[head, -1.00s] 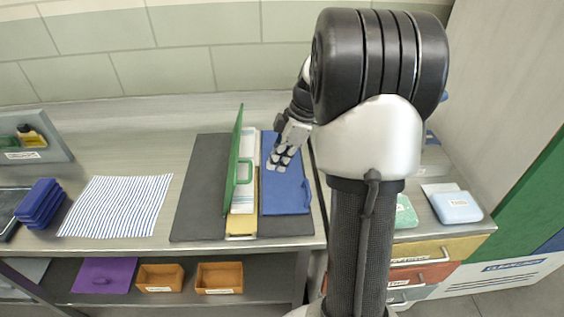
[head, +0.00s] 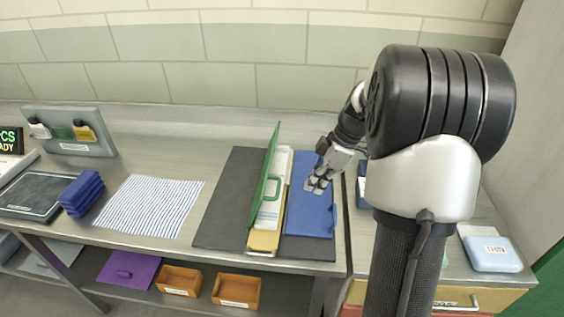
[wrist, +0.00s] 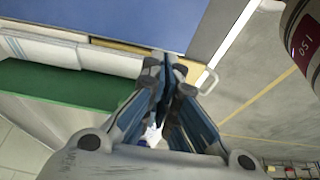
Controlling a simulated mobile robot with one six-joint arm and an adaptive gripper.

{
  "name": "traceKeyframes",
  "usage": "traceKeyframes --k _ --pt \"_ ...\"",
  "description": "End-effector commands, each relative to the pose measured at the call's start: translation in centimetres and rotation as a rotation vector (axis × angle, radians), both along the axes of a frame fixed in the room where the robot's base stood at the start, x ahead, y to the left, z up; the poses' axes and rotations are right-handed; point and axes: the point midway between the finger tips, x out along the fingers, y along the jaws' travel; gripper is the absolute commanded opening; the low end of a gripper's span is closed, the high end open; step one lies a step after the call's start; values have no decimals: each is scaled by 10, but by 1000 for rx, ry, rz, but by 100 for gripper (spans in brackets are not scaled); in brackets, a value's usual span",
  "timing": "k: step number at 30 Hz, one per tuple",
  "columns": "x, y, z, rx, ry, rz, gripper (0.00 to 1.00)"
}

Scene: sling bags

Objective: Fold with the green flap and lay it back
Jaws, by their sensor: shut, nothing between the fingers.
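The green flap (head: 265,180) stands nearly upright, leaning a little, along the left side of the yellow tray (head: 263,240). Its handle (head: 271,187) faces right. White folded cloth (head: 277,180) lies in the tray. The blue flap (head: 310,215) lies flat to the right of the tray on the dark grey mat (head: 222,215). My gripper (head: 317,187) is shut and empty over the blue flap, to the right of the green flap and apart from it. In the wrist view, the gripper (wrist: 175,68) is shut, with the green flap (wrist: 60,84) at left and the blue flap (wrist: 150,20) ahead.
A striped cloth (head: 150,205) lies left of the mat. A blue stack (head: 82,192) and a dark tray (head: 33,194) stand farther left. Orange bins (head: 236,290) and a purple piece (head: 129,270) are on the shelf below. The bench behind the mat is clear.

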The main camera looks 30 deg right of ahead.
Motion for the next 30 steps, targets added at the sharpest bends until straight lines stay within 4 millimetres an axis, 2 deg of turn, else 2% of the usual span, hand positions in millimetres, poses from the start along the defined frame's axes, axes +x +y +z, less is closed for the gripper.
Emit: traceKeyframes --k 5,8,17,24,30 --pt "-1 -1 0 25 18 -59 0" --pt "-4 -5 1 97 75 -229 0" --pt "-17 -21 5 487 452 -1139 0" --pt "-26 -37 12 800 888 -1843 0" --pt "-32 -50 19 993 1285 -2285 0"
